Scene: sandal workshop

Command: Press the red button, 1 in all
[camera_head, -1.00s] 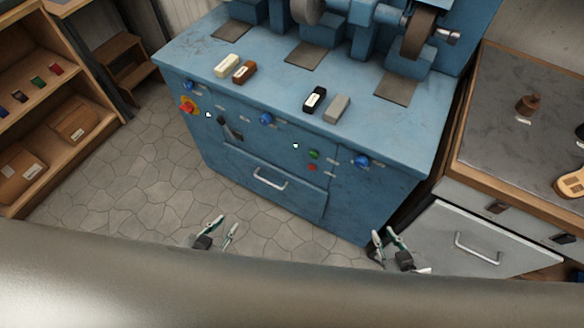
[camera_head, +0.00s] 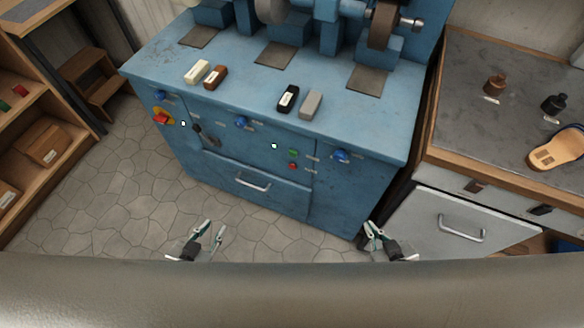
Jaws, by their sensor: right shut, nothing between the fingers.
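The small red button (camera_head: 292,167) is on the blue machine's front panel, just below a green button (camera_head: 293,153). A larger red knob (camera_head: 161,117) on a yellow plate is at the panel's left end. My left gripper (camera_head: 214,226) is open and empty, in front of the machine, low and left of the red button. My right gripper (camera_head: 371,227) is shut and empty, low and right of the button. Both are apart from the panel.
The blue machine (camera_head: 250,110) carries grinding wheels and several small blocks on top. Its drawer handle (camera_head: 253,183) sticks out below the buttons. A workbench (camera_head: 500,75) with a sandal (camera_head: 557,150) stands at right, wooden shelves at left. The tiled floor (camera_head: 110,200) is clear.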

